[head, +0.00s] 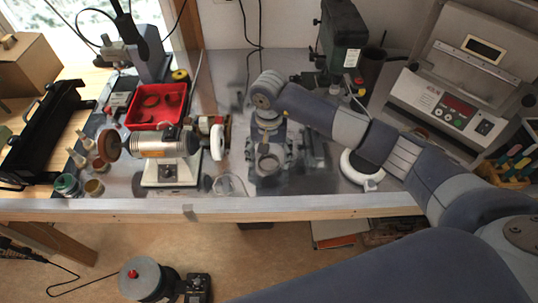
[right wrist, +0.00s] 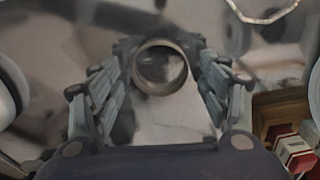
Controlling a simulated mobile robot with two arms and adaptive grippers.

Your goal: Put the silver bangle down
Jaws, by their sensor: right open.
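The silver bangle (head: 268,165) is a round band between the fingertips of my right gripper (head: 270,168), over the metal bench top near its front edge. In the right wrist view the bangle (right wrist: 160,67) shows as a ring with its opening facing the camera. The fingers of my right gripper (right wrist: 160,85) stand apart on either side of it, with visible gaps. I cannot tell whether the bangle rests flat on the bench. My left gripper is not in view.
A polishing motor (head: 165,145) and a red tray (head: 157,103) stand left. A thin pale loop (head: 228,185) lies just left of the gripper. A white round device (head: 361,168) is right. The bench's wooden front edge (head: 300,212) is close below.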

